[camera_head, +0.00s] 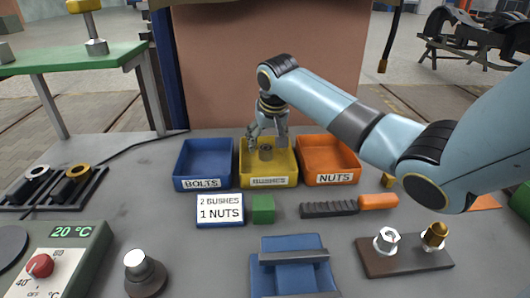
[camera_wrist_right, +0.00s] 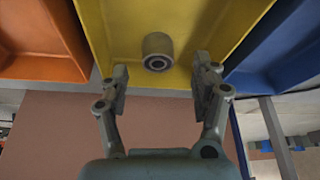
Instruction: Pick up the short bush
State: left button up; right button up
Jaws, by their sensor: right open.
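My right gripper (camera_head: 267,137) reaches into the yellow bin from above. In the right wrist view its two fingers (camera_wrist_right: 160,80) are spread apart, with clear space between them and the bush. Nothing is held. My left gripper is not in view.
A blue bin (camera_head: 203,184) labelled BOLTS stands left of the yellow one, and an orange bin (camera_head: 332,179) labelled NUTS stands right. In front lie a sign (camera_head: 220,210) reading 2 BUSHES 1 NUTS, a green block (camera_head: 263,209) and an orange-handled brush (camera_head: 350,205).

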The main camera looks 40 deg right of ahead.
aim_at(266, 148)
jog(key=x, duration=0.4)
jog(key=shift+d+f, duration=0.1)
jog(key=shift+d, duration=0.05)
jog(key=c, duration=1.3)
grip_shut()
